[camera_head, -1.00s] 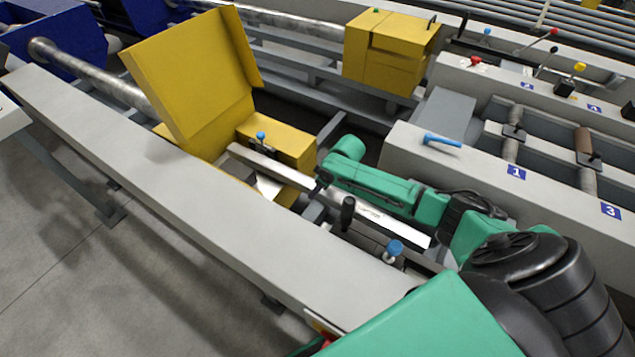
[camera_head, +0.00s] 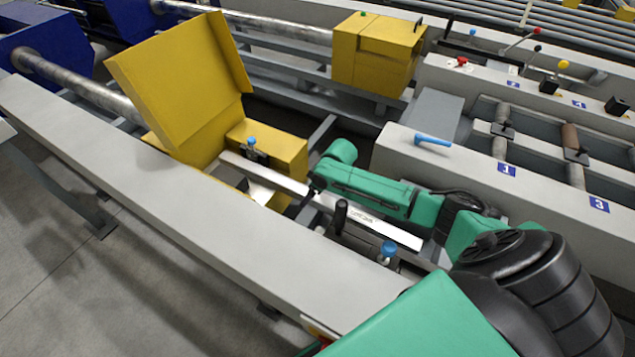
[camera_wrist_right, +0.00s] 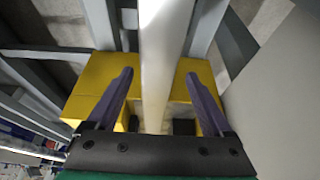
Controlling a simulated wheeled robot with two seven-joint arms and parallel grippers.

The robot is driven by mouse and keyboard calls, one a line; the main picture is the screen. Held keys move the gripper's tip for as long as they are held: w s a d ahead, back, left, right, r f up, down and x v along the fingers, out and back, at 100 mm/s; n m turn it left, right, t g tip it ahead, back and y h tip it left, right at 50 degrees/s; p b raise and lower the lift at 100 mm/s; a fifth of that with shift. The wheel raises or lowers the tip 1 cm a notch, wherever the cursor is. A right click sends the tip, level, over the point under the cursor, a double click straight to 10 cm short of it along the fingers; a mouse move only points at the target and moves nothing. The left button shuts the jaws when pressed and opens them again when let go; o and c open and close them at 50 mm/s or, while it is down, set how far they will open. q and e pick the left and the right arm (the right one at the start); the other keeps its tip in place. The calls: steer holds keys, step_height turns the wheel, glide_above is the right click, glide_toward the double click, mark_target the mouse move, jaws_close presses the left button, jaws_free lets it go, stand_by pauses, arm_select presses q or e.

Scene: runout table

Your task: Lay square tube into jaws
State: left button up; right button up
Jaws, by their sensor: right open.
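The square tube (camera_head: 372,222) is a long pale bar lying slantwise along the machine, its far end inside the open yellow housing (camera_head: 178,85). A blue-knobbed clamp (camera_head: 251,143) stands at the tube's far part. Whether the tube is seated in the jaws there is hard to tell. My right gripper (camera_head: 313,190) is low over the tube's middle and partly hidden by its green arm. In the right wrist view the gripper (camera_wrist_right: 160,78) has its two dark fingers apart, with the tube (camera_wrist_right: 163,45) running between them. My left gripper is out of view.
A second blue knob (camera_head: 389,248) and a black handle (camera_head: 340,215) stand beside the tube's near part. A long grey beam (camera_head: 190,210) runs along the front. A grey bed with a blue lever (camera_head: 433,140) lies behind my right arm.

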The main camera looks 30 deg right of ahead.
steer(key=p+v, duration=0.1)
steer(key=v, duration=1.2)
steer(key=shift+r, duration=0.35)
steer(key=shift+s+d+p, duration=0.1)
steer(key=shift+p, duration=0.2)
